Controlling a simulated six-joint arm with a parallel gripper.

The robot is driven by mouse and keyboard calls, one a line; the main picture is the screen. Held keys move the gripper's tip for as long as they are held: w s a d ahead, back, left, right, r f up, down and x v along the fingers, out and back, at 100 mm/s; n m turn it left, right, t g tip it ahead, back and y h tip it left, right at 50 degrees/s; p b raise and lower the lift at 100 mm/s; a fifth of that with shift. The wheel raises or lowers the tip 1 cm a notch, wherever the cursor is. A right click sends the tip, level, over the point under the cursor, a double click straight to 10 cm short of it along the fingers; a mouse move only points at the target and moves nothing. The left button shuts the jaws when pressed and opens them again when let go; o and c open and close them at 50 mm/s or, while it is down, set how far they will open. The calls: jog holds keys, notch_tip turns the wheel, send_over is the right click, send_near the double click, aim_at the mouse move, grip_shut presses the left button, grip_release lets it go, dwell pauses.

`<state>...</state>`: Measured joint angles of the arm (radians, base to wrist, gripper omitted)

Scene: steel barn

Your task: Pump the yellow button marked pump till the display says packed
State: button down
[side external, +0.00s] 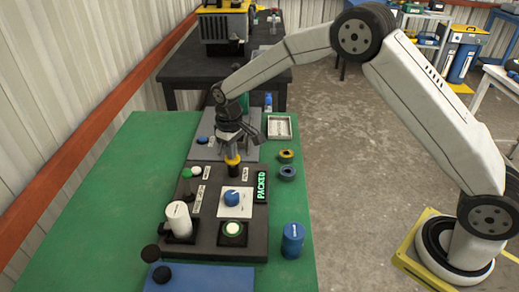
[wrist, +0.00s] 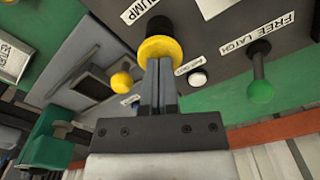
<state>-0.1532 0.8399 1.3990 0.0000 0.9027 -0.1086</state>
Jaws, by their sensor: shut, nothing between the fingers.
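The yellow pump button (side external: 233,161) sits on top of a dark post on the dark panel (side external: 215,248). In the wrist view the yellow button (wrist: 160,49) is beside a label ending in "UMP". My gripper (side external: 231,150) is directly over the button, pointing down. In the wrist view my gripper's fingers (wrist: 160,65) are together and empty, their tips at the yellow cap. I cannot tell whether they touch it. The display (side external: 261,187) reads PACKED in green letters.
The panel also carries a blue knob (side external: 231,197), a white cylinder (side external: 179,219) and a white button (side external: 232,229). A green-tipped lever labelled FREE LATCH (wrist: 260,90) shows in the wrist view. A blue canister (side external: 292,240) stands right of the panel. The green table's left side is clear.

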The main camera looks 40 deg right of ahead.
jog(key=shift+r, duration=3.15)
jog(key=shift+s+d, duration=0.25)
jog(key=shift+s, duration=0.15)
jog(key=s+d+m+t, duration=0.1)
jog(key=s+d, duration=0.3)
jog(key=s, duration=0.8)
jog(key=s+d+f+m+t, duration=0.1)
jog(key=s+d+m, duration=0.1)
jog(key=s, duration=1)
jog(key=shift+s+d+f+t, duration=0.15)
jog(key=shift+s+d+t, duration=0.2)
jog(key=shift+d, duration=0.55)
